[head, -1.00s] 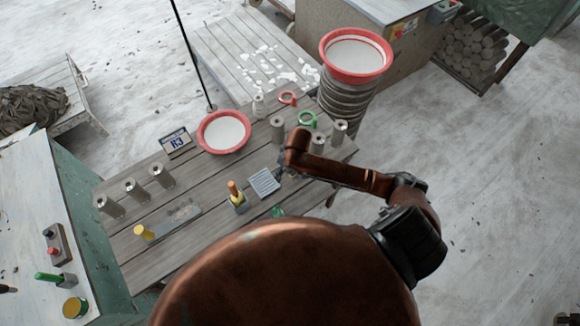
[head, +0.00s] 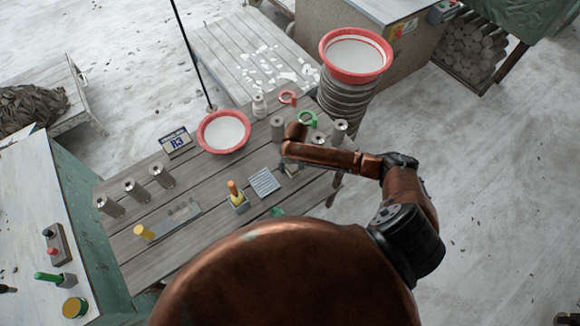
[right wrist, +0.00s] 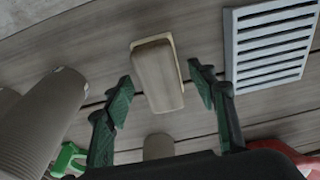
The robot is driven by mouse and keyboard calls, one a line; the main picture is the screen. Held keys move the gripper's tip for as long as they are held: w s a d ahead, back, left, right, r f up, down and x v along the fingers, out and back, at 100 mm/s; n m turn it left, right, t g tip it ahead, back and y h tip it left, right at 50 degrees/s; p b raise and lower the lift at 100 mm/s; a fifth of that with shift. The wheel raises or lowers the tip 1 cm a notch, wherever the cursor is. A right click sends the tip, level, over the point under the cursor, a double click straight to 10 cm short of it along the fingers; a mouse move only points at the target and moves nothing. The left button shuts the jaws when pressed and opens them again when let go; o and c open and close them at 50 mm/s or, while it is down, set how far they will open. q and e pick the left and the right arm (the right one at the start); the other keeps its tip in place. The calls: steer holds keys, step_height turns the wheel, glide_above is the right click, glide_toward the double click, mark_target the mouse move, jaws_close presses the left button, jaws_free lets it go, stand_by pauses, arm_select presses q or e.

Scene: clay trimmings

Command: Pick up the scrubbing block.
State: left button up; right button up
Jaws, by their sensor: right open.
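The scrubbing block appears to be the beige, rounded-edge block (right wrist: 157,85) on the planks in the right wrist view. My right gripper (right wrist: 160,74) is open, with one green-padded finger on each side of the block in the picture. Gaps show between the fingers and the block, and it is not gripped. In the head view my right forearm reaches over the right part of the table and my right gripper (head: 290,168) is small and partly covered by it. I cannot clearly make out the block there. My left gripper is not in view.
A grey slatted grate (head: 264,182) lies just left of the gripper; it also shows in the right wrist view (right wrist: 270,45). A holder with an orange-handled tool (head: 238,202) is further left.

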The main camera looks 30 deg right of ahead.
steer(key=shift+f+p, duration=0.2)
steer(key=shift+p, duration=0.1)
stand_by(0.7)
steer(key=shift+c, duration=0.2)
steer(key=c, duration=1.1)
